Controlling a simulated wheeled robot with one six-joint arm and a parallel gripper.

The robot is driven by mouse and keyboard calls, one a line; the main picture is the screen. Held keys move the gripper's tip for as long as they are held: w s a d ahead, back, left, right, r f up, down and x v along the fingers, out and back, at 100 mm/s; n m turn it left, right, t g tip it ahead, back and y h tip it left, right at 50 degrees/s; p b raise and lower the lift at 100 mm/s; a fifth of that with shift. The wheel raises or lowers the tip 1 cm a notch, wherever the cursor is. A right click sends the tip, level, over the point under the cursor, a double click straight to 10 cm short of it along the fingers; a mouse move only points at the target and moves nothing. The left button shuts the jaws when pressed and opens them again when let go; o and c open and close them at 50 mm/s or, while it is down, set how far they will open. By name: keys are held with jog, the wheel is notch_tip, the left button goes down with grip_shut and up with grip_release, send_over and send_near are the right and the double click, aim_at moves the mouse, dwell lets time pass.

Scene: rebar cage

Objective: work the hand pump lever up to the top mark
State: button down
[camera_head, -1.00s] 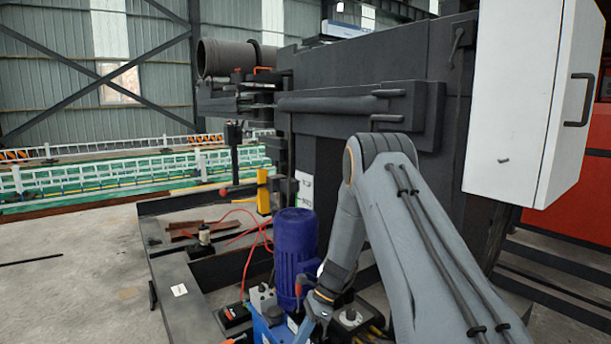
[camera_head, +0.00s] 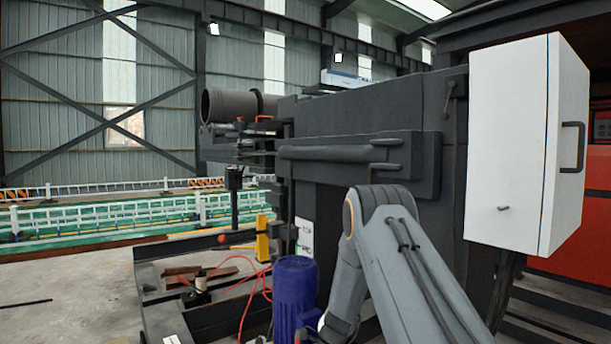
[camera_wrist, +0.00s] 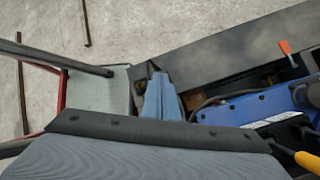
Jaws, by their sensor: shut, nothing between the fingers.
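My gripper (camera_wrist: 158,78) shows in the wrist view as a blue-grey, narrowing pair of fingers, shut and empty, over the gap beside the dark frame. In the head view the gripper is below the bottom edge. A blue pump unit (camera_wrist: 232,112) lies to the right of the fingers in the wrist view, apart from them. An orange handle (camera_wrist: 284,46) stands behind it, and a yellow grip (camera_wrist: 308,160) shows at the lower right edge. I cannot tell which of these, if either, is the hand pump lever.
A blue motor (camera_head: 296,290) stands just left of my arm in the head view. Red hoses (camera_head: 247,300) run beside it over the dark frame (camera_head: 205,322). A white cabinet (camera_head: 508,145) hangs at the right. Open concrete floor (camera_head: 60,290) lies at the left.

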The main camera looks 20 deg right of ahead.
jog(key=shift+a+f, duration=0.1)
jog(key=shift+s+a+f, duration=0.1)
jog(key=shift+a+f, duration=0.2)
jog(key=shift+f, duration=0.15)
jog(key=shift+s+a+f+b, duration=0.15)
jog(key=shift+a+f+b, duration=0.25)
jog(key=shift+f, duration=0.2)
jog(key=shift+s+a+f, duration=0.15)
jog(key=shift+a+f, duration=0.2)
jog(key=shift+f, duration=0.25)
